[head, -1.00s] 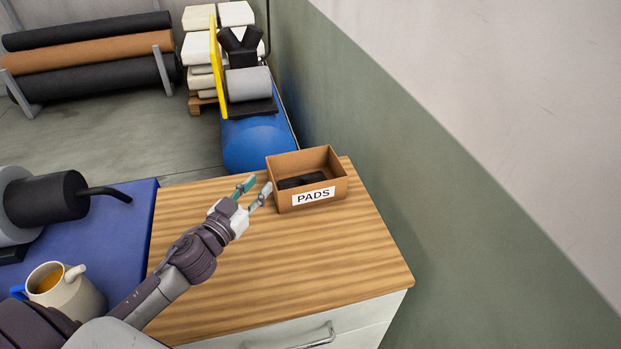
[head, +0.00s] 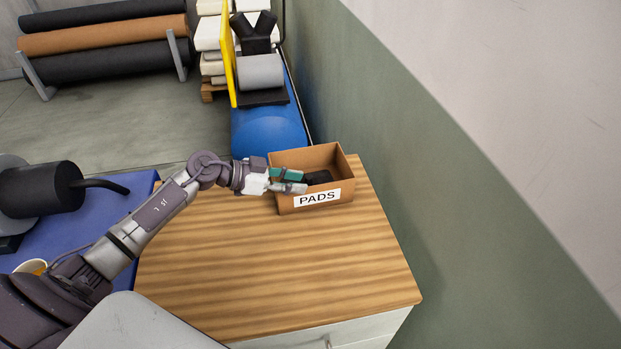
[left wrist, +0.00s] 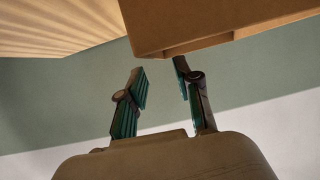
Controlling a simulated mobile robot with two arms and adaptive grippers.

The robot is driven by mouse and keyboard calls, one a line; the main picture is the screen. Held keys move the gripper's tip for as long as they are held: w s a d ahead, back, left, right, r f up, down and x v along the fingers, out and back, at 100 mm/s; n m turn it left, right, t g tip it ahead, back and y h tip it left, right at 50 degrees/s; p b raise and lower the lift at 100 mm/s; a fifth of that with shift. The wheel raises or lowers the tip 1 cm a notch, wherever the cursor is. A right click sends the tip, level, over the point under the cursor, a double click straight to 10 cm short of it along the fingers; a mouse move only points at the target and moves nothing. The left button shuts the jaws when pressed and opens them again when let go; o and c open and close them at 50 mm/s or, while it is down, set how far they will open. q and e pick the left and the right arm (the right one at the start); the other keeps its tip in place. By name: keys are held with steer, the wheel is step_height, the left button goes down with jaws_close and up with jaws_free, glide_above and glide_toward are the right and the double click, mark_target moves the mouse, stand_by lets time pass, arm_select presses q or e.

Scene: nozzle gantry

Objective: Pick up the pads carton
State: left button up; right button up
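The pads carton (head: 284,204) is an open brown cardboard box with a white "PADS" label. It stands on the wooden top at the far right corner, with dark pads (head: 319,178) inside. My left gripper (head: 303,181) is open at the carton's left side, its teal-padded fingers overlapping the left wall and opening in the head view. In the left wrist view the fingers (left wrist: 160,82) are apart with nothing held between them. The carton (left wrist: 195,22) is just beyond the tips there. I cannot tell whether a finger touches it. My right gripper is not in view.
The wooden cabinet top (head: 270,270) is clear in front of the carton. A green and white wall (head: 440,200) runs close on the right. A blue surface (head: 105,205) with a dark cylinder (head: 40,188) and a partly hidden cup (head: 31,267) lies left.

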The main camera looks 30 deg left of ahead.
mark_target(317, 186)
arm_select(q)
steer(key=shift+p+x, duration=0.3)
steer(key=shift+x, duration=0.75)
steer(key=p+x, duration=0.1)
steer(key=x, duration=0.2)
steer(key=shift+w+d+f, duration=0.1)
steer(key=shift+d+f, duration=0.05)
steer(key=shift+d, duration=0.1)
steer(key=shift+w+d+f, duration=0.2)
steer(key=shift+d+f, duration=0.05)
steer(key=shift+d, duration=0.05)
steer(key=shift+a, duration=0.1)
steer(key=shift+s, duration=0.1)
steer(key=c, duration=0.3)
jaws_close()
steer(key=shift+r, duration=0.1)
